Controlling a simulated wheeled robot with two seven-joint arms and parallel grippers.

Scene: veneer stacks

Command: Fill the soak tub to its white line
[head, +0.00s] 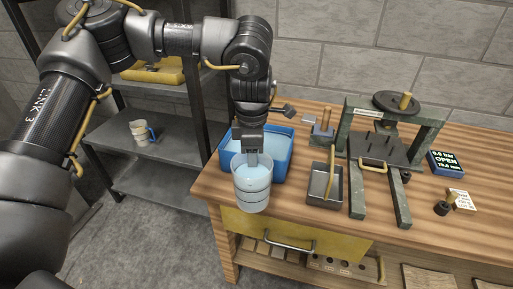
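The soak tub is a blue tub (284,162) at the left end of the wooden bench, with pale water inside. I cannot make out its white line; the arm and vessel cover part of its near side. The fingertips are partly hidden. My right gripper is not in view.
A white jug with a blue handle (141,134) sits on the left shelf. A yellow drawer (290,236) is below.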

